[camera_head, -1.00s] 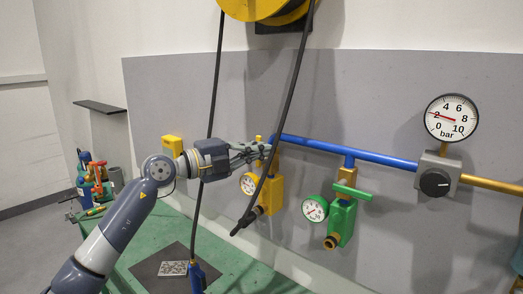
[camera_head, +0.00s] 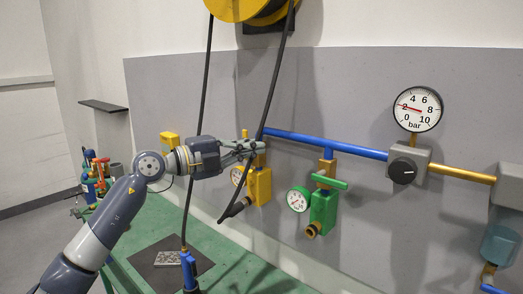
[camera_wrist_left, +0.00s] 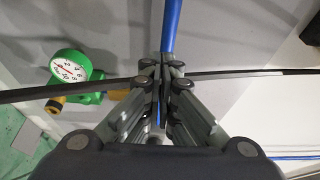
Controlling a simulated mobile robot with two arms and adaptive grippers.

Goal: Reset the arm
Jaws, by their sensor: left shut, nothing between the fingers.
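My left arm reaches in from the left in the head view. My left gripper (camera_head: 255,147) is shut and empty, in front of the yellow valve block (camera_head: 260,187) near the left end of the blue pipe (camera_head: 325,145). In the left wrist view the closed fingertips (camera_wrist_left: 162,75) point along the blue pipe (camera_wrist_left: 171,25), and a black hose (camera_wrist_left: 240,73) crosses behind them. I cannot tell whether the fingers touch hose or pipe. My right gripper is not in view.
A green valve (camera_head: 323,210) with a gauge stands right of the yellow one. A pressure gauge (camera_head: 417,109) and a black knob (camera_head: 402,171) are further right. A yellow hose reel (camera_head: 240,8) hangs above.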

